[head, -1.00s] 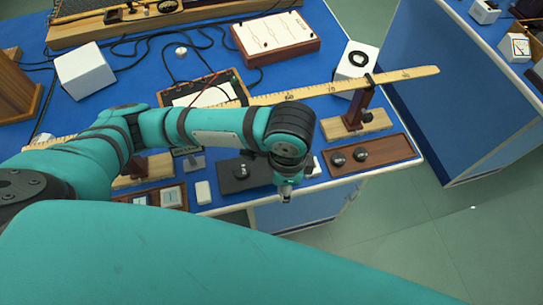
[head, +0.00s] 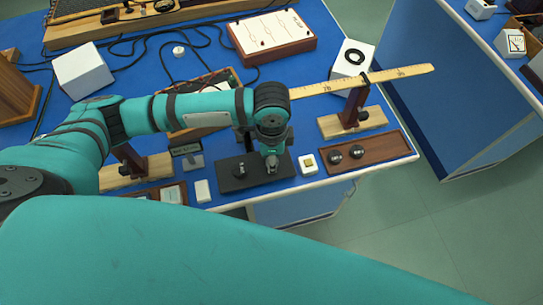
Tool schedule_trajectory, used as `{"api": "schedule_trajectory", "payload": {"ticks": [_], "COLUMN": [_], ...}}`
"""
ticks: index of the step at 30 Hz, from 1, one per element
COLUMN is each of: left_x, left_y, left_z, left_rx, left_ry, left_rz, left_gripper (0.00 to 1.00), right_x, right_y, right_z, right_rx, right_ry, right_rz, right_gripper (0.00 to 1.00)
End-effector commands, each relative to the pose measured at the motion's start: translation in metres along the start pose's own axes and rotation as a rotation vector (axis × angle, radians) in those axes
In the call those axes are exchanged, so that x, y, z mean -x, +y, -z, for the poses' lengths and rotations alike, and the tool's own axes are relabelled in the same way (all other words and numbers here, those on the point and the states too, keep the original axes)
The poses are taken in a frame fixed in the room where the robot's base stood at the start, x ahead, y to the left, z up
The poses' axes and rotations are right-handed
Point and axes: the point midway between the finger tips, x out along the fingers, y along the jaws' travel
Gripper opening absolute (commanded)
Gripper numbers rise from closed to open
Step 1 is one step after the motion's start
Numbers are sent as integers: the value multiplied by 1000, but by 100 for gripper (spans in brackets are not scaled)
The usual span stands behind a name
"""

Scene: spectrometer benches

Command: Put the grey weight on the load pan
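My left gripper (head: 271,164) points down over the right part of a black base (head: 235,184) at the bench's front edge. Its fingers are small and dark here, and I cannot tell whether they are open or shut. A small grey, knob-like piece (head: 240,170) stands on the black base just left of the gripper; it may be the grey weight. Two dark round pieces, one at the left (head: 335,156) and one at the right (head: 356,152), sit on a brown wooden tray (head: 390,152). I cannot make out the load pan for certain. My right gripper is not in view.
A ruler (head: 400,74) is held by a wooden stand (head: 352,122) behind the tray. A small white block (head: 308,164) lies between base and tray, and another white piece (head: 202,191) lies left of the base. The blue bench (head: 215,150) ends just in front.

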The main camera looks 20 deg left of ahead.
Motion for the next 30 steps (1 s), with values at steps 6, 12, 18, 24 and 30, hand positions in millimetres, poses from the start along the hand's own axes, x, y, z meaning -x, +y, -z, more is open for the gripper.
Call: {"api": "schedule_trajectory", "payload": {"ticks": [6, 12, 18, 24, 30], "left_x": [-2, -2, -1, 23, 67], "left_y": [0, 0, 0, -1, -1], "left_z": [0, 0, 0, 1, 1], "left_rx": [0, 0, 0, 1, 1], "left_ry": [1, 0, 1, 3, 5], "left_rz": [-1, 0, 1, 3, 3], "left_gripper": [40, 54, 54, 54, 54], "right_x": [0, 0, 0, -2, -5], "right_y": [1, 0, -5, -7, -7], "right_z": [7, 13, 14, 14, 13], "right_rx": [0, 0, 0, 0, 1], "right_ry": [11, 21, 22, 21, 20], "right_rz": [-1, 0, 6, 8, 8], "right_gripper": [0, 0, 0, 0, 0]}}
